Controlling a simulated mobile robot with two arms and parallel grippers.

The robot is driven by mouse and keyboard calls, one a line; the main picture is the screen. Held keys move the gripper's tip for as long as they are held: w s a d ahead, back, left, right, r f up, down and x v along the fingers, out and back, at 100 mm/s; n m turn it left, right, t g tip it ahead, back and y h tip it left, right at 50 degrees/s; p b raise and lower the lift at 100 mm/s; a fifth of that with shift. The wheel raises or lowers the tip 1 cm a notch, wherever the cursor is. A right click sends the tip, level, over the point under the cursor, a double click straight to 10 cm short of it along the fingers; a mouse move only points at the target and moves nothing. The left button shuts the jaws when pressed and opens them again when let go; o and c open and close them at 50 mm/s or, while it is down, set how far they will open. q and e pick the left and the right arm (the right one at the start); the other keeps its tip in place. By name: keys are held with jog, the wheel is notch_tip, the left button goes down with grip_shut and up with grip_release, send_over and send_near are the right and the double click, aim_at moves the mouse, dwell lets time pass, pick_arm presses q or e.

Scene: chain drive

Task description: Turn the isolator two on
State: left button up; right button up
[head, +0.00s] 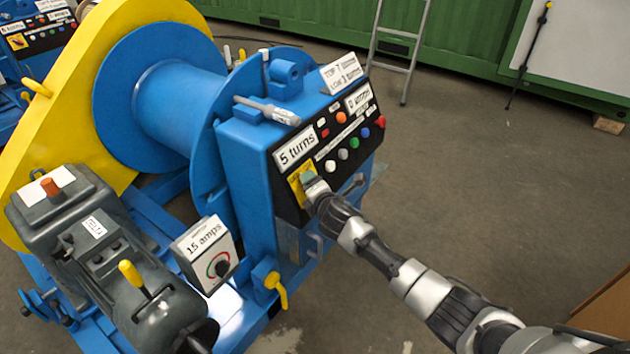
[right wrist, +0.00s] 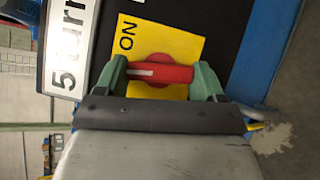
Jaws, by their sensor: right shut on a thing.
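A yellow isolator plate (head: 296,188) sits on the black control panel of the near blue winch, under the "5 turns" label. In the right wrist view, the plate (right wrist: 182,46) bears the word ON and a red rotary handle (right wrist: 165,74). The handle lies crosswise between the fingers, its white mark pointing left, below the word ON in the picture. My right gripper (head: 309,180) is at the plate, its green fingers (right wrist: 160,82) shut on the handle. No isolator number is readable. A second yellow plate (head: 18,42) shows on the winch at the far left. My left gripper is out of view.
Coloured buttons (head: 341,117) line the panel right of the plate. A "15 amps" box (head: 205,254) with a black knob and a yellow tap-like handle (head: 277,288) sit below left. A ladder (head: 397,50) stands behind. The floor (head: 480,180) to the right is clear.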

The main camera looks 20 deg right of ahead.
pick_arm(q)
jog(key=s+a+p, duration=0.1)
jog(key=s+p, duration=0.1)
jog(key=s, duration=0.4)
pick_arm(e)
jog(key=shift+r+m+g+h, duration=0.2)
jog(key=shift+m+g+h, duration=0.15)
jog(key=shift+m, duration=0.25)
jog(key=m+g+p, duration=0.1)
jog(key=m+p, duration=0.1)
jog(key=p, duration=0.1)
jog(key=m+g+p, duration=0.1)
jog(key=m+p, duration=0.1)
jog(key=p, duration=0.1)
jog(key=shift+r+g+p, duration=0.3)
jog(key=shift+g+p, duration=0.05)
jog(key=shift+w+f+m+g+p, duration=0.1)
jog(key=shift+m+g+p, duration=0.6)
jog(key=shift+m+p, duration=0.3)
pick_arm(q)
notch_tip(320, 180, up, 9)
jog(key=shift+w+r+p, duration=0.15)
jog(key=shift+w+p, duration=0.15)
jog(key=shift+p, duration=0.05)
pick_arm(e)
jog(key=shift+f+m+g, duration=0.1)
jog(key=shift+m+g, duration=0.6)
jog(key=shift+m, duration=0.2)
jog(key=o, duration=0.9)
jog(key=shift+o, duration=0.2)
